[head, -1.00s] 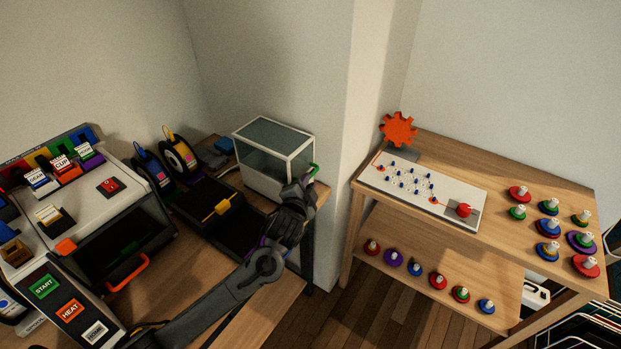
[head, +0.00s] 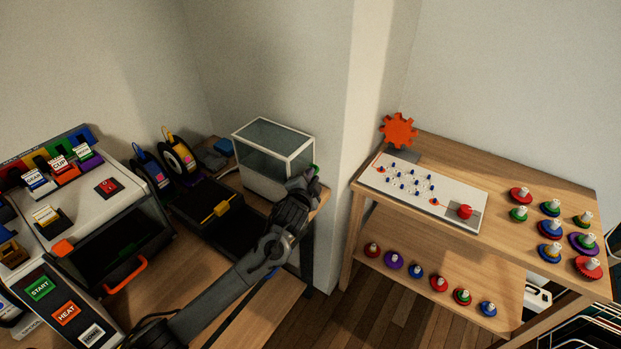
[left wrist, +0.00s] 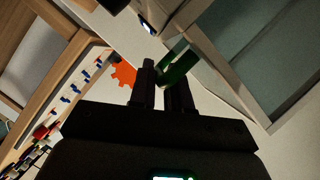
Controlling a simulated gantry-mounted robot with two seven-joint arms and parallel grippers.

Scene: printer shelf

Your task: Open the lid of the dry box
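The dry box (head: 262,178) is a white-framed case with a glass lid (head: 275,134), standing at the back right corner of the left bench. The lid looks closed. A green handle (head: 316,168) is on the right side of the box, mostly hidden by my gripper. My left gripper (head: 305,180) is at that side, against the handle. In the left wrist view the green handle (left wrist: 178,64) is at the fingertips of my left gripper (left wrist: 162,82), overlapping one finger. A narrow gap shows between the fingers; I cannot tell whether they grip the handle. My right gripper is out of view.
A printer-like machine (head: 118,205) and filament spools (head: 178,155) are left of the box. A wall corner (head: 340,150) is close on its right. Beyond it, a wooden shelf (head: 470,180) carries an orange gear (head: 398,131) and several coloured gears.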

